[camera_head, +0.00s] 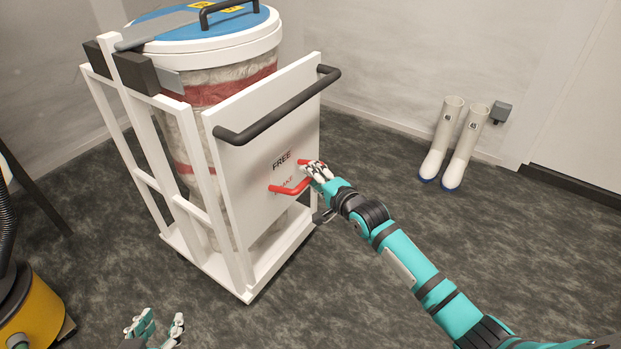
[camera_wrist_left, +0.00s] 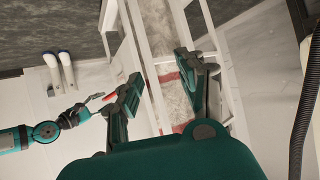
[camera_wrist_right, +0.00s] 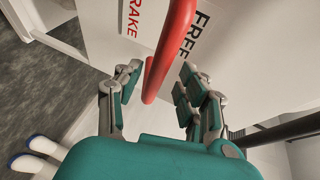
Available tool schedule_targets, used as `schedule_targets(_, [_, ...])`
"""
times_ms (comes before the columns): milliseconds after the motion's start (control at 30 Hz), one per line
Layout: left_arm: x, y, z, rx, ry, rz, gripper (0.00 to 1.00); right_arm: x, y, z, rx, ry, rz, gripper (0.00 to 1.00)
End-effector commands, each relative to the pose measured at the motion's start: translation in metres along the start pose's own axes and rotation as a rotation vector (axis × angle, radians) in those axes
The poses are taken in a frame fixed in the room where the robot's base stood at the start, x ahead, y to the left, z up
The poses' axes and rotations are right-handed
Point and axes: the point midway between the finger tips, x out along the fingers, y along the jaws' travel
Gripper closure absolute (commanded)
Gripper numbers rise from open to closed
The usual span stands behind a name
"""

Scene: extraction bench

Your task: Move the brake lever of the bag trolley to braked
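The bag trolley (camera_head: 232,250) is a white frame around a barrel, with a white front panel marked FREE (camera_head: 282,159) and BRAKE. The red brake lever (camera_head: 288,189) sticks out from this panel, crossing just in front of the BRAKE label in the head view. My right gripper (camera_head: 316,172) is at the lever's outer part. In the right wrist view, the lever (camera_wrist_right: 166,55) runs between the two parted fingers (camera_wrist_right: 158,90), closer to the left one; contact is unclear. My left gripper (camera_head: 158,328) is low in front of the trolley, open and empty (camera_wrist_left: 160,85).
A black push handle (camera_head: 285,108) crosses the panel above the lever. White boots (camera_head: 453,145) stand by the wall at right. A yellow machine (camera_head: 35,310) with a black hose is at lower left. Grey floor is free in front of the trolley.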

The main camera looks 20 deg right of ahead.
Motion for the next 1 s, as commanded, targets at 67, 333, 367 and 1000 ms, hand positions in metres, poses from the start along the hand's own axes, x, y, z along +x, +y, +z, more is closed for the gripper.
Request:
schedule_targets(67, [0.003, 0.002, -0.009, 0.000, 0.057, 0.004, 0.60, 0.007, 0.001, 0.000, 0.000, 0.001, -0.001, 0.60])
schedule_targets(333, [0.003, 0.004, -0.027, 0.000, 0.145, 0.009, 0.60, 0.017, -0.001, 0.000, 0.000, 0.000, -0.001, 0.60])
schedule_targets(367, [0.003, 0.004, -0.028, 0.001, 0.146, 0.009, 0.60, 0.017, -0.001, 0.000, 0.000, 0.000, -0.001, 0.60])
schedule_targets(1000, [0.003, 0.004, -0.028, 0.000, 0.144, 0.009, 0.60, 0.016, -0.002, 0.000, 0.000, 0.000, -0.003, 1.00])
